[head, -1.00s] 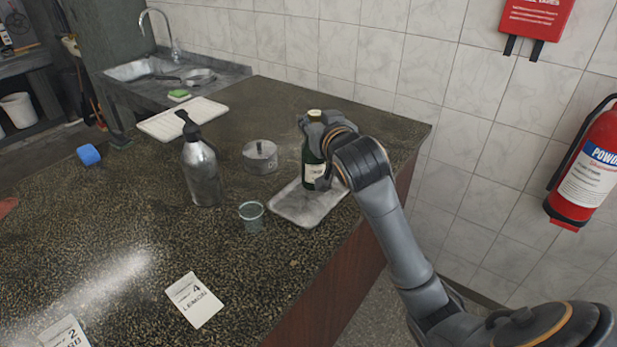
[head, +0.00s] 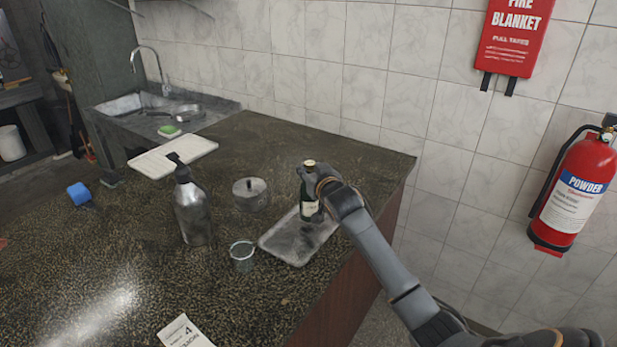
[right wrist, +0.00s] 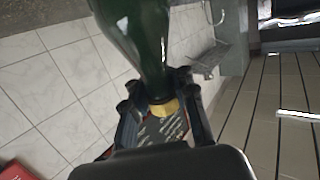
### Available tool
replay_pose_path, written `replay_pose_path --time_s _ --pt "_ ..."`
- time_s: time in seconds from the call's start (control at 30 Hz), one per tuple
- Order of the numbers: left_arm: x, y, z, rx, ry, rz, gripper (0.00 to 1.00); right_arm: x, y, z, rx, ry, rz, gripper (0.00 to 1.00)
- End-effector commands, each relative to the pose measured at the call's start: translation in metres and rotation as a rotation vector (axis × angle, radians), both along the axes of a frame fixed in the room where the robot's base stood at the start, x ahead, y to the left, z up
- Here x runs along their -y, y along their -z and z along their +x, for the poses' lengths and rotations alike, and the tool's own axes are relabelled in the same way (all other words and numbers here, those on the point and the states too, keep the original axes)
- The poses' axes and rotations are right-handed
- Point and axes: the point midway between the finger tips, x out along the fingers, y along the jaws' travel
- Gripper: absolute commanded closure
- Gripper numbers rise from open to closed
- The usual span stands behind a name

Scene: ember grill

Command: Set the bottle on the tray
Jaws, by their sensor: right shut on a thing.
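The dark green bottle (head: 308,208) with a pale label stands roughly upright over the far part of the tray (head: 284,250). I cannot tell whether its base touches the tray. My right gripper (head: 320,190) is shut on the bottle from the right side. In the right wrist view, the green bottle (right wrist: 138,35) runs to a yellow cap, with its neck between the fingers of the right gripper (right wrist: 155,88). The tray is a grey, shallow, rectangular one near the counter's right edge, otherwise bare. My left gripper is out of view.
A small glass (head: 243,256) stands just left of the tray, with a lidded metal pot (head: 251,194) behind it. A dark pump bottle (head: 192,210) stands further left. A white board (head: 172,156) lies near the sink. A fire extinguisher (head: 575,190) hangs on the right wall.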

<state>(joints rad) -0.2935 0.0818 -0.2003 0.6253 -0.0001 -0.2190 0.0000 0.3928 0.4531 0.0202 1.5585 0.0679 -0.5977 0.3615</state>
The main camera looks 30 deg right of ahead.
Motion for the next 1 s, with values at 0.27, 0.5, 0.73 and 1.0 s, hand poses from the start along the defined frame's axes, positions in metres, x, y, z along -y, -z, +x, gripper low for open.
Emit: replay_pose_path --time_s 0.27,0.5,0.73,1.0 --pt "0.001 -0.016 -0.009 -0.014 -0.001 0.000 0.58 0.002 0.029 0.003 0.002 0.000 0.000 1.00" --pt "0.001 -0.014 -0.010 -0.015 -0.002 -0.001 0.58 0.003 0.033 0.003 0.005 0.000 0.000 1.00" --pt "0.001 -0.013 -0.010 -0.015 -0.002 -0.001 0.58 0.003 0.037 0.003 0.000 0.000 0.000 0.65" --pt "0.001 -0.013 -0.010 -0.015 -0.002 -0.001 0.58 0.003 0.037 0.003 -0.001 0.000 0.000 0.51"
